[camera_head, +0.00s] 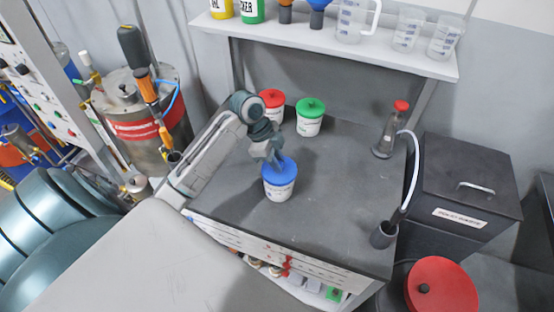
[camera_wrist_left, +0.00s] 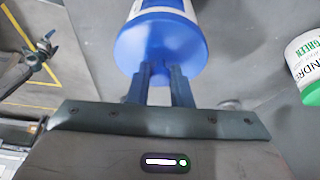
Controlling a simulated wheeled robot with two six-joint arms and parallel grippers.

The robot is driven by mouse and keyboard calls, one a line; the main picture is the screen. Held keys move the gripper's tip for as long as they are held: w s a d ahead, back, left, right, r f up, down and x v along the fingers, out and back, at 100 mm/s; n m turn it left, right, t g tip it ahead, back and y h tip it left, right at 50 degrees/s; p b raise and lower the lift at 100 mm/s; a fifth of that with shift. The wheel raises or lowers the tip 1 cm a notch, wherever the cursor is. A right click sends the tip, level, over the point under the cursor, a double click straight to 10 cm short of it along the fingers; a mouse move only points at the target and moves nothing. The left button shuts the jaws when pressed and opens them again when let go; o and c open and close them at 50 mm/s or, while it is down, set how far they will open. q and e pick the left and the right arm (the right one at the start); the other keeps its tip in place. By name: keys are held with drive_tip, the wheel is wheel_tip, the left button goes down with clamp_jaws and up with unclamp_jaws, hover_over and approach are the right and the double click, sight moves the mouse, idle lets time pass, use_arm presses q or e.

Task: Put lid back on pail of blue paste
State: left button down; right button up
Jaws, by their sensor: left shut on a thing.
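The white pail with a blue label (camera_head: 279,190) stands upright on the dark bench top, near its front left part. The blue lid (camera_head: 281,170) is at the pail's mouth, roughly level and centred over it. Whether it is fully seated or slightly raised I cannot tell. My left gripper (camera_head: 276,160) reaches down from above and is shut on the lid's knob. In the left wrist view the two fingers (camera_wrist_left: 161,75) meet at the middle of the blue lid (camera_wrist_left: 160,45), and part of the pail (camera_wrist_left: 163,6) shows beyond it. My right gripper is not in view.
A red-lidded pail (camera_head: 272,104) and a green-lidded pail (camera_head: 309,121) stand behind on the bench top (camera_head: 335,200). A flask with a red cap (camera_head: 390,135) and a black holder with a white hose (camera_head: 384,235) are at the right. The bench's middle is clear.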

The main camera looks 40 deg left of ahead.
use_arm(q)
drive_tip(key=shift+p, duration=0.3)
idle(0.6)
drive_tip(key=c, duration=0.7)
unclamp_jaws()
drive_tip(key=shift+c, duration=0.2)
drive_tip(key=shift+r, duration=0.1)
drive_tip(key=shift+r+p, duration=2.4)
drive_tip(key=shift+p, duration=0.05)
drive_tip(key=shift+r, duration=1)
drive_tip(key=c, duration=1.3)
clamp_jaws()
